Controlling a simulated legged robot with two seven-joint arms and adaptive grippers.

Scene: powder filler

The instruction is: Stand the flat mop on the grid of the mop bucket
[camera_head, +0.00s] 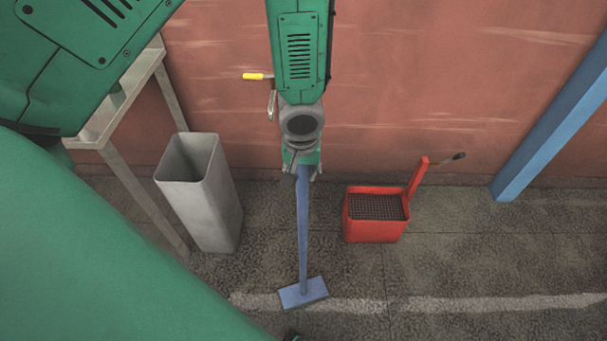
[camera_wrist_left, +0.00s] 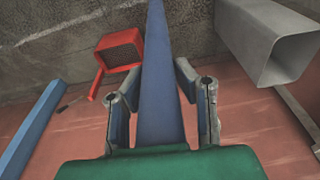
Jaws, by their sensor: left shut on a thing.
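The flat mop has a long blue handle (camera_head: 303,235) and a flat blue head (camera_head: 303,292) at its lower end. My left gripper (camera_head: 302,174) is shut on the upper part of the handle, which hangs nearly upright. The left wrist view shows the handle (camera_wrist_left: 161,75) between the fingers. I cannot tell whether the head touches the floor. The red mop bucket (camera_head: 374,230) stands on the floor to the right of the mop. Its dark grid (camera_head: 376,206) is bare. The bucket also shows in the left wrist view (camera_wrist_left: 133,44). My right gripper is not in view.
A tall grey bin (camera_head: 215,215) stands left of the mop, beside a metal table frame (camera_head: 150,195). A red upright (camera_head: 416,178) and dark-ended lever rise at the bucket's right. A blue post (camera_head: 545,140) stands farther right. The floor between mop and bucket is clear.

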